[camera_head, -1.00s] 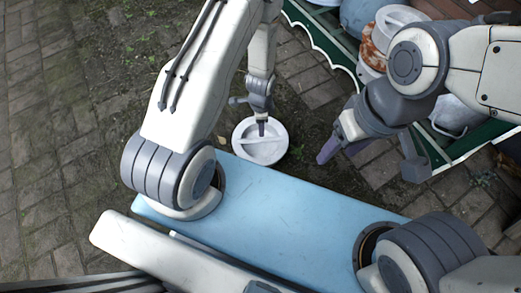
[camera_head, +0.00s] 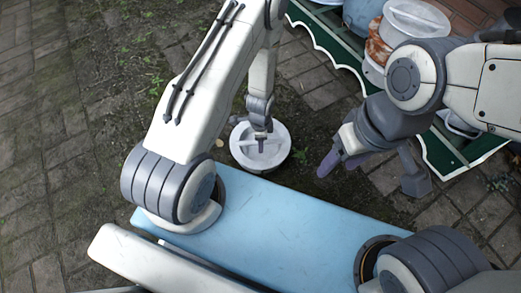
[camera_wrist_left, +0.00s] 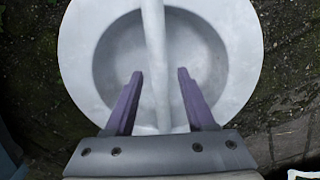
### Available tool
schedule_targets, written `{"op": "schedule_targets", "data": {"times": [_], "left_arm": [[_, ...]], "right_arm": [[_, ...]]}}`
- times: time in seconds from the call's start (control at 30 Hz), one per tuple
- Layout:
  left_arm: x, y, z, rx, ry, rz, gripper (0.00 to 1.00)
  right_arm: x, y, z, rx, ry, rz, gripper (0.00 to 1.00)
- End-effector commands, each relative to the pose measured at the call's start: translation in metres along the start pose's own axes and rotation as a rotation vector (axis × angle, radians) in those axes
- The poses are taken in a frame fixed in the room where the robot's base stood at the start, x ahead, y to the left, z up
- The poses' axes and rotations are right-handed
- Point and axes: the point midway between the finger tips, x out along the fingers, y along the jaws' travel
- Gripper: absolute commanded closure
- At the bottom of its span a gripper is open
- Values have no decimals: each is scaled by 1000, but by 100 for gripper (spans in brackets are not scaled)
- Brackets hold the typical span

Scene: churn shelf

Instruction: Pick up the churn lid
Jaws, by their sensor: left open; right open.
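The churn lid (camera_head: 275,160) is a round whitish disc with a recessed middle and a raised bar handle across it. It lies on the ground just beyond my blue base. In the left wrist view the lid (camera_wrist_left: 80,60) fills most of the picture, and its bar handle (camera_wrist_left: 155,60) runs between the two purple fingers. My left gripper (camera_wrist_left: 158,90) is open, one finger on each side of the bar, with gaps showing on both sides. In the head view my left gripper (camera_head: 261,145) is over the lid. My right gripper (camera_head: 370,175) is open and empty, to the right of the lid.
A green shelf with a scalloped white edge (camera_head: 345,60) stands at the upper right. It holds several churns, one rusty with a white lid (camera_head: 416,18). Brick paving and mossy soil (camera_head: 70,120) lie open to the left.

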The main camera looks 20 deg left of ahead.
Motion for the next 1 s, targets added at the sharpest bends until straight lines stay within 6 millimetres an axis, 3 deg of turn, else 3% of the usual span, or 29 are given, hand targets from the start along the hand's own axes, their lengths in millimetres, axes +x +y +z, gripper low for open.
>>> {"op": "schedule_targets", "data": {"times": [0.23,0.37,0.4,1.0], "left_arm": [[1,0,0,0,1,-1,45],[1,0,0,0,1,-1,95],[1,0,0,0,1,-1,100],[1,0,0,-1,0,-1,100]], "right_arm": [[1,0,0,0,0,0,40],[1,0,0,0,0,0,40],[1,0,0,0,0,0,40],[1,0,0,0,0,0,40]]}}
